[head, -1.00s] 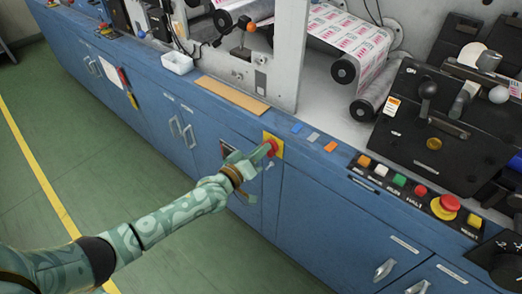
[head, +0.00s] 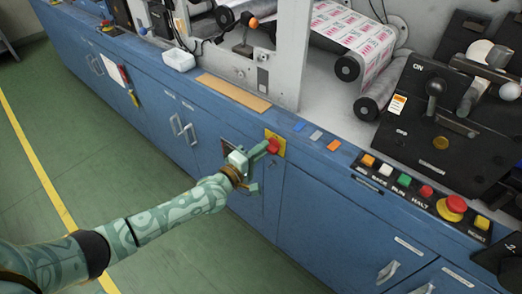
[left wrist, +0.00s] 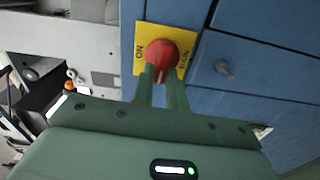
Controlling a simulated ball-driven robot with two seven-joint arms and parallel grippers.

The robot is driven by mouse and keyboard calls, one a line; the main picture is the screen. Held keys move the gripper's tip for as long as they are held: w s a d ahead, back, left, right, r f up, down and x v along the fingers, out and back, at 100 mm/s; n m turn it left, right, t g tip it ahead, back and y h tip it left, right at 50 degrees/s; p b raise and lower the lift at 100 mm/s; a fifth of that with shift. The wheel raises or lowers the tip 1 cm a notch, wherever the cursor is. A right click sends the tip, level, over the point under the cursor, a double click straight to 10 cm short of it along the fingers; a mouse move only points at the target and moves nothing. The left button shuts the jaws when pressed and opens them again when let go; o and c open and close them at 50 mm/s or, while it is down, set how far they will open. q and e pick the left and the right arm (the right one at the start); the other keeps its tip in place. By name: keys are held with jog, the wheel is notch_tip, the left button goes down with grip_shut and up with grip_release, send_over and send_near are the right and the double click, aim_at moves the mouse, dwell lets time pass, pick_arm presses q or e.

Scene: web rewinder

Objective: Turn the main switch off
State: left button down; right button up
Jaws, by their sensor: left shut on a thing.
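The main switch is a red rotary knob (head: 273,146) on a yellow plate (head: 280,137), set in the front of the blue cabinet. My left gripper (head: 265,149) reaches it from the left, its fingers touching the knob. In the left wrist view the two green fingers (left wrist: 163,72) close on either side of the red knob (left wrist: 162,52). The yellow plate (left wrist: 142,36) has a readable ON at its left edge; lettering at the right edge is partly unclear. The fingers hide the knob's lower part. My right gripper is not in view.
The blue cabinet (head: 330,225) has silver door handles and a worktop above. A row of push buttons with a red stop button (head: 452,205) lies on the worktop at right. A white tray (head: 179,60) stands further back. Green floor (head: 60,170) is clear at left.

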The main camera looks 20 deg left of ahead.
pick_arm(q)
jog(key=shift+f+n, duration=0.15)
jog(key=shift+n, duration=0.25)
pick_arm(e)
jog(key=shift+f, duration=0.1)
pick_arm(q)
jog(key=c, duration=1.4)
grip_release()
